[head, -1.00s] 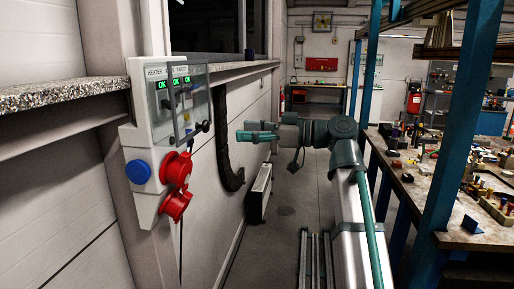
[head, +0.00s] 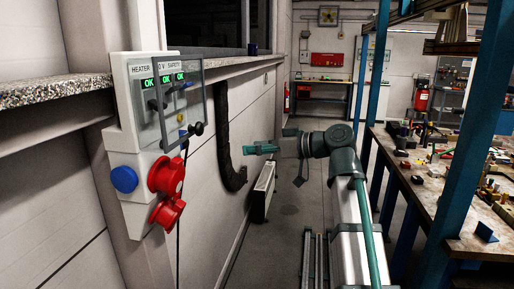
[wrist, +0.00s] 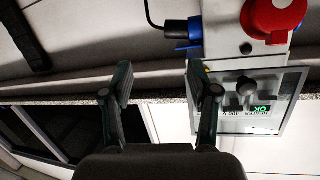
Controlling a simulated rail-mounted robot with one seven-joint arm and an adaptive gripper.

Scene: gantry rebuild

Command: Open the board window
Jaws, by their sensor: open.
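The board (head: 140,130) is a pale grey wall box on the left in the head view, with green OK displays, dark switches and red and blue sockets. Its clear window (head: 195,85) has a grey frame and covers the switches; it looks shut or nearly so. A dark knob (head: 197,128) is by its lower right corner. In the wrist view the board is upside down at right, with the window (wrist: 292,88) beyond the right finger. My gripper (head: 262,149) is open and empty, right of the board and apart from it; its spread fingers also show in the wrist view (wrist: 160,80).
A stone-topped ledge (head: 50,90) runs along the wall at board height. A black hose (head: 227,140) and a radiator (head: 262,190) are beyond the board. A cluttered workbench (head: 440,200) and blue posts stand at right. The floor between is clear.

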